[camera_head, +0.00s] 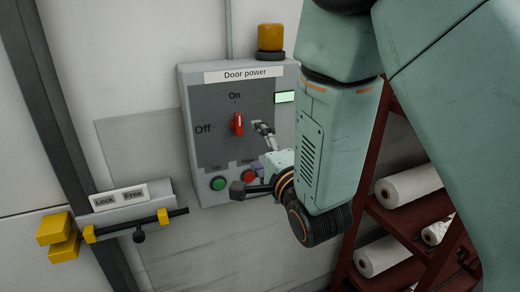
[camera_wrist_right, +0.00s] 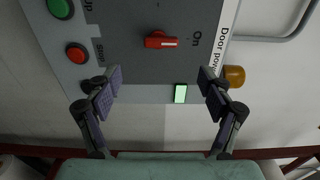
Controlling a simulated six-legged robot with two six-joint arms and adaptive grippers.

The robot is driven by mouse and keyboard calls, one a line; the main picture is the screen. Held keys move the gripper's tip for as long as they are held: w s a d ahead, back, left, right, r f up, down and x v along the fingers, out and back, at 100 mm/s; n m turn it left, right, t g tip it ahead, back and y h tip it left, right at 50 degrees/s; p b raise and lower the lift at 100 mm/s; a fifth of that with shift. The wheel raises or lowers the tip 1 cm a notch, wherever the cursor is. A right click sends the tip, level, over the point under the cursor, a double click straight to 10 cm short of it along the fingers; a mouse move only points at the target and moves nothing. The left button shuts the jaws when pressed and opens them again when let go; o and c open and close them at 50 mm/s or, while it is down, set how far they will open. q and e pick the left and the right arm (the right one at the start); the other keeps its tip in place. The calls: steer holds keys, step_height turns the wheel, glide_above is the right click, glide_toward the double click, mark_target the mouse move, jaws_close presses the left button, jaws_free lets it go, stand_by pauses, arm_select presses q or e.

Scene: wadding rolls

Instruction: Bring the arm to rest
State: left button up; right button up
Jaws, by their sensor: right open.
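My right gripper (camera_head: 252,160) is in front of the Door power panel (camera_head: 219,97), partly hidden behind its own wrist. In the right wrist view the right gripper (camera_wrist_right: 160,88) is open, with nothing between its two spread fingers. The red switch handle (camera_head: 237,124) is upright and points to On; it also shows in the wrist view (camera_wrist_right: 161,40), apart from the fingers. A small display (camera_head: 285,97) on the panel glows green. My left gripper is not in view.
The panel has a green button (camera_head: 218,184) and a red button (camera_head: 248,175), partly covered by my gripper. A yellow-ended latch bar (camera_head: 139,226) labelled Lock and Free is at lower left. An amber lamp (camera_head: 271,37) tops the panel. A red rack (camera_head: 407,214) holds white rolls (camera_head: 407,186) at right.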

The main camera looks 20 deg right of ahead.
mark_target(240, 126)
steer(key=shift+s+d, duration=0.1)
steer(key=shift+s, duration=0.4)
steer(key=shift+w, duration=0.1)
steer(key=w, duration=1.2)
steer(key=shift+a, duration=0.25)
steer(key=shift+s+r, duration=0.1)
steer(key=shift+s, duration=0.05)
